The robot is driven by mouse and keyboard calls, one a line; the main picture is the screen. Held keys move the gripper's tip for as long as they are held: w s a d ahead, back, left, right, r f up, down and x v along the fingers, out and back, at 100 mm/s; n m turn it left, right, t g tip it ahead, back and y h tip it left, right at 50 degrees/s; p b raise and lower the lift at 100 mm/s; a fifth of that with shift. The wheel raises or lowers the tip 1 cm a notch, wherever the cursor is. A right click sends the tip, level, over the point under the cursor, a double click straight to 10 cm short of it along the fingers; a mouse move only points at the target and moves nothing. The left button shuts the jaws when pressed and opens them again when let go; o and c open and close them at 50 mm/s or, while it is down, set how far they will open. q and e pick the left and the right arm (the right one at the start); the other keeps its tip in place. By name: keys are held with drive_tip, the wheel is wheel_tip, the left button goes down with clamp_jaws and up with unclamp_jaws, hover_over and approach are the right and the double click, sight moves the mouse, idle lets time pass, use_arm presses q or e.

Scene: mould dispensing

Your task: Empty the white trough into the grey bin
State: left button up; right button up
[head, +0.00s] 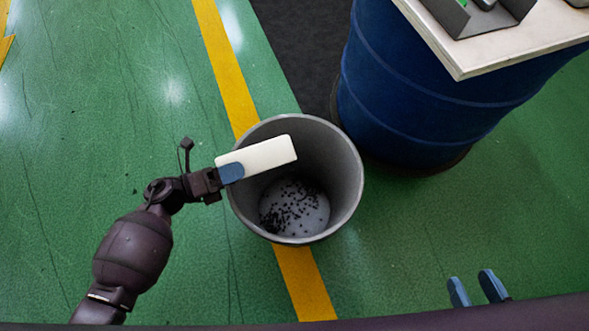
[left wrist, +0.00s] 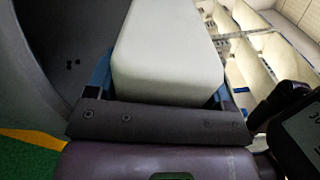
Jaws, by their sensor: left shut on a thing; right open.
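The white trough (head: 265,156) is held over the mouth of the grey bin (head: 348,180). It shows a smooth closed face, so its open side faces away from view and its inside is hidden. My left gripper (head: 231,172) is shut on the trough's left end at the bin's left rim. The trough also fills the middle of the left wrist view (left wrist: 168,55), with the bin's wall (left wrist: 35,75) beside it. Dark pellets (head: 292,205) lie scattered on the bin's floor, thicker at its left. My right gripper (head: 474,290) is open and empty at the bottom right.
A blue drum (head: 400,110) stands behind and right of the bin. A pale board (head: 470,55) with a grey tray (head: 485,20) overhangs the drum. Green floor (head: 90,120) with a yellow stripe (head: 225,60) is mostly clear around the bin, with a few dark specks at left.

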use_arm(q)
drive_tip(key=n, duration=0.1)
drive_tip(key=w+n, duration=0.1)
drive_tip(key=n, duration=0.1)
drive_tip(key=shift+a+f, duration=0.1)
drive_tip(key=shift+a, duration=0.05)
drive_tip(key=shift+w+f+n, duration=0.1)
drive_tip(key=shift+w+n, duration=0.05)
drive_tip(key=shift+n, duration=0.35)
drive_tip(key=shift+a, duration=0.1)
